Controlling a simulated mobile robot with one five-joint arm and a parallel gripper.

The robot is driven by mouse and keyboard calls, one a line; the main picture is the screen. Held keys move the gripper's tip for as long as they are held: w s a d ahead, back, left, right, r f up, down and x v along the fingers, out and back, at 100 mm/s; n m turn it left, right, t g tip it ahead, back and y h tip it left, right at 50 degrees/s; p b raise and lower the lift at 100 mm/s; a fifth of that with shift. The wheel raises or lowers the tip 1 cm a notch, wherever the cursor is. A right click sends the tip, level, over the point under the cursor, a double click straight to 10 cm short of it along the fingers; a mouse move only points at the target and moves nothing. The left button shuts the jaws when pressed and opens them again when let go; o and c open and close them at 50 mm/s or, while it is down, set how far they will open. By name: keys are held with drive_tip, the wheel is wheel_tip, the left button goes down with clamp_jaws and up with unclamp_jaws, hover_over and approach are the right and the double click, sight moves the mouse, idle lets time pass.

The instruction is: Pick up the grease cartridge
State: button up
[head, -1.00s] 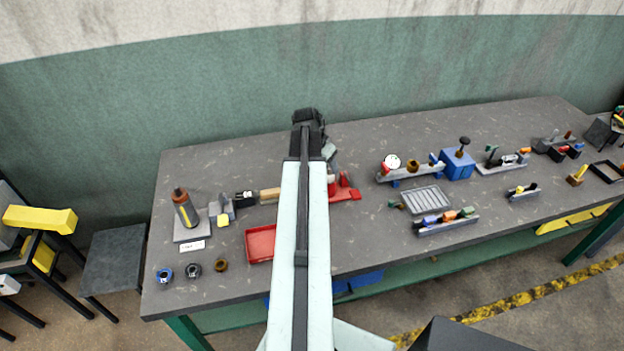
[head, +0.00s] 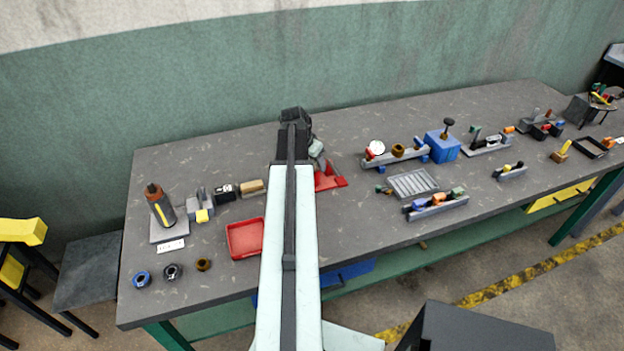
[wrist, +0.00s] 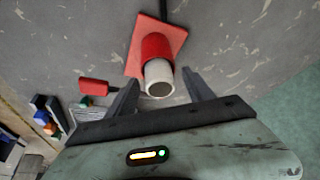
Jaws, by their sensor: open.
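A pale, hollow-ended tube (wrist: 159,78) stands in a red round holder on a red square base (wrist: 140,60) in the wrist view; it appears to be the grease cartridge. My gripper (wrist: 160,84) is open, with one dark finger on each side of the tube's near end. I cannot tell whether either finger touches it. In the head view, the red base (head: 329,179) shows just right of my arm's end. My arm largely hides the gripper and tube there.
A red tray (head: 245,238) lies left of my arm. A blue box (head: 443,146) and several holders with small parts stand to the right. A green wall rises behind.

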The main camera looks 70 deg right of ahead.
drive_tip(key=shift+r, duration=0.15)
drive_tip(key=shift+c, duration=0.9)
clamp_jaws()
wheel_tip(320, 180, up, 10)
drive_tip(key=p, duration=1)
drive_tip(key=shift+r+p, duration=0.15)
drive_tip(key=shift+p, duration=0.15)
drive_tip(key=shift+f, duration=0.2)
